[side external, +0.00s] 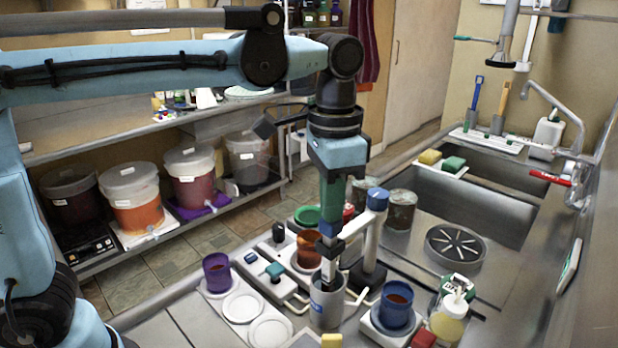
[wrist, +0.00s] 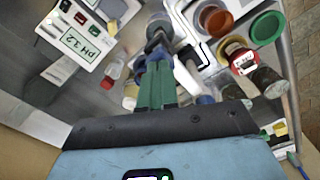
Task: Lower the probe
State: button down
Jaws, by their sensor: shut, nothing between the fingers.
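My gripper (side external: 330,222) points straight down with its green fingers shut and nothing held. Its tips are right over, seemingly touching, the blue top of the upright probe (side external: 328,268). A dark clamp is around the probe, beside the white stand post (side external: 370,245) with a blue cap. The probe's lower end goes into the grey-white beaker (side external: 326,308); its tip is hidden inside. In the wrist view the shut fingers (wrist: 156,62) cover much of the probe. The meter (wrist: 82,38) there reads pH 3.2.
A blue cup (side external: 397,305) stands right of the beaker, a purple cup (side external: 216,273) and white dishes left. An orange-brown cup (side external: 308,250) is close behind. A bottle (side external: 449,320) and the sink (side external: 460,200) are to the right.

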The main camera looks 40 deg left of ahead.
jog(key=shift+f, duration=0.5)
jog(key=shift+r, duration=2.5)
